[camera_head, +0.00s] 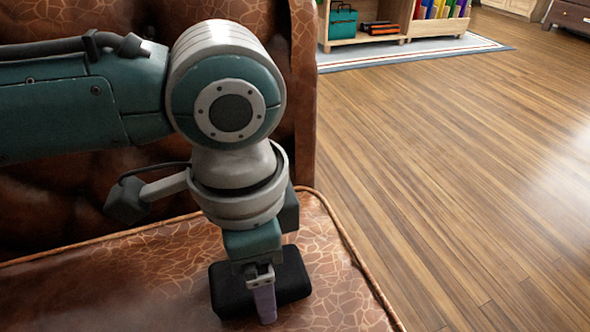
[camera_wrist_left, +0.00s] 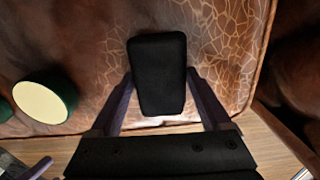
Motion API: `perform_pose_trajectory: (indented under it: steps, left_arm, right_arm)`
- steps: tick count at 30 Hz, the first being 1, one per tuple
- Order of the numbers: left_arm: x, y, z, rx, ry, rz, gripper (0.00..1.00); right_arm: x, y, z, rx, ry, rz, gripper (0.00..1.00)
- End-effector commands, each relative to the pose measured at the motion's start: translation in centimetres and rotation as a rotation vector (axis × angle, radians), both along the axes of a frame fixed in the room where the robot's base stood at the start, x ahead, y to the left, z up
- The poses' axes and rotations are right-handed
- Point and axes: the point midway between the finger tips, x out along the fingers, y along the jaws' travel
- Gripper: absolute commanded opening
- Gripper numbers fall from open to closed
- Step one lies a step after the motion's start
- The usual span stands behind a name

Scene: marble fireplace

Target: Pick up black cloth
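The black cloth (camera_head: 231,291) is a thick, block-like dark bundle lying on the brown leather sofa seat. In the left wrist view the black cloth (camera_wrist_left: 158,72) sits between the fingers, its long side running away from the palm. My left gripper (camera_head: 264,300) points down at the cloth, with one finger in front of it. In the left wrist view my left gripper (camera_wrist_left: 160,76) is open, one finger on each side of the cloth. The tips are close to its sides; I cannot tell whether they touch.
The leather sofa (camera_head: 335,290) has a raised seam along its right edge. A round green thing with a cream top (camera_wrist_left: 42,98) shows left of the cloth in the wrist view. Wood floor (camera_head: 470,170) lies clear to the right. A low shelf (camera_head: 350,40) stands far back.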

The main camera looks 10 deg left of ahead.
Motion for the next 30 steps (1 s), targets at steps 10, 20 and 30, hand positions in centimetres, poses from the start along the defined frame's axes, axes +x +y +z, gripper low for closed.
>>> perform_pose_trajectory:
  steps: [10,20,30]
  left_arm:
    - [0.0,0.0,0.0,0.000,0.000,0.000,0.30]
    - [0.0,0.0,0.3,0.000,0.000,0.000,0.26]
    - [0.1,0.0,6.4,-0.001,-0.003,0.000,0.26]
  right_arm:
    - [0.0,0.1,0.0,0.002,0.000,0.000,1.00]
    - [0.0,0.1,0.2,0.001,0.000,-0.001,1.00]
    - [0.0,0.0,4.4,0.001,0.001,-0.001,1.00]
